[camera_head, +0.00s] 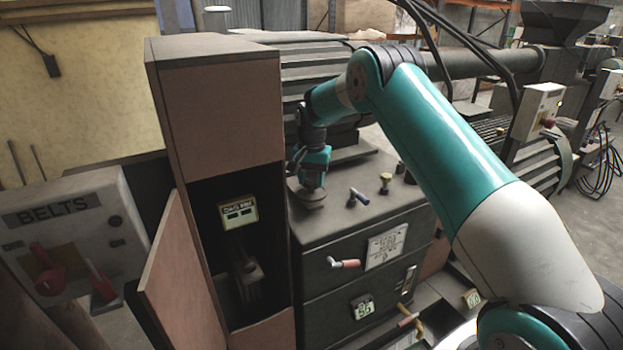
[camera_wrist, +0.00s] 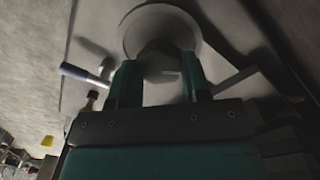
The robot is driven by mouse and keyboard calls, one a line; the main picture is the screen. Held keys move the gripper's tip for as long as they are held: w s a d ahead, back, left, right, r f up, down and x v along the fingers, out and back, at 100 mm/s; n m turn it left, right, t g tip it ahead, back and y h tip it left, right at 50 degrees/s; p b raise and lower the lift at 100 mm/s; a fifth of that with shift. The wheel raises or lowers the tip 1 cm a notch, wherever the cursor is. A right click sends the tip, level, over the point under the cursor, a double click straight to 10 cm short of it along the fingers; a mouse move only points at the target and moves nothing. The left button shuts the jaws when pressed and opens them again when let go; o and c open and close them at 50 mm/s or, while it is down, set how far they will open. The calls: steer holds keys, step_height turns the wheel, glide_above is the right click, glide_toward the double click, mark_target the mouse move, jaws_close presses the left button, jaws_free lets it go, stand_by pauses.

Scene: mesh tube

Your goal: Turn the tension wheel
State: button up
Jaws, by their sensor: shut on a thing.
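The tension wheel seems to be the round grey disc on top of the dark machine cabinet. It shows small and partly covered in the head view (camera_head: 313,202), and large at the top of the wrist view (camera_wrist: 160,20). My gripper (camera_head: 312,182) points down onto it. In the wrist view its two teal fingers (camera_wrist: 160,78) stand on either side of the wheel's middle, shut on it. The fingertips' exact contact is dark and partly hidden.
Beside the wheel stand a blue-handled lever (camera_head: 358,196) and a small yellow-topped knob (camera_head: 385,181). A tall brown cabinet (camera_head: 225,110) with an open door (camera_head: 177,270) rises close to my gripper's left. A red-handled lever (camera_head: 345,263) sticks out of the cabinet front.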

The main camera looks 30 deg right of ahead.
mark_target(312, 180)
steer(key=shift+r, duration=0.1)
stand_by(0.3)
steer(key=o, duration=0.9)
steer(key=shift+o, duration=0.2)
step_height(312, 180, up, 17)
steer(key=b, duration=0.2)
steer(key=shift+r, duration=0.2)
